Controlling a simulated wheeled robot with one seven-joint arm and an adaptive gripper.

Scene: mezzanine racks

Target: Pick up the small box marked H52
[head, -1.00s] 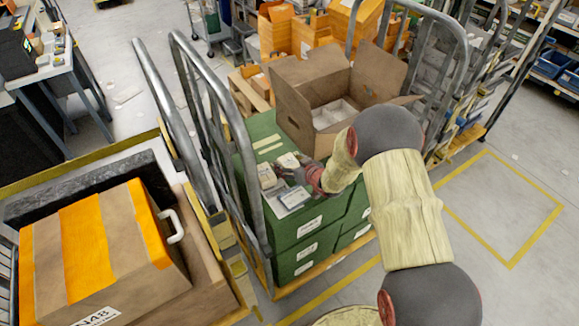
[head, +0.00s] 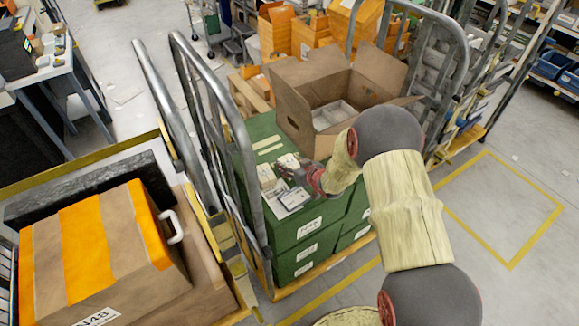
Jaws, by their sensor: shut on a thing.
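My gripper (head: 290,168) reaches in from the right, low over the top of the green drawer cabinet (head: 262,130). It is shut on a small pale box (head: 287,160). Its fingers and the arm hide part of that box. I cannot read any H52 mark on it at this size, and cannot tell whether it is clear of the cabinet top. Another small tan and white box (head: 266,176) is just left of the gripper. A flatter pale box with a label (head: 293,198) lies in front of it.
An open cardboard box (head: 295,115) stands behind the gripper on the cabinet. Grey tubular cart rails (head: 225,105) rise close on the left, with more rails at the back right. A taped carton (head: 95,245) sits at front left. Floor at the right is clear.

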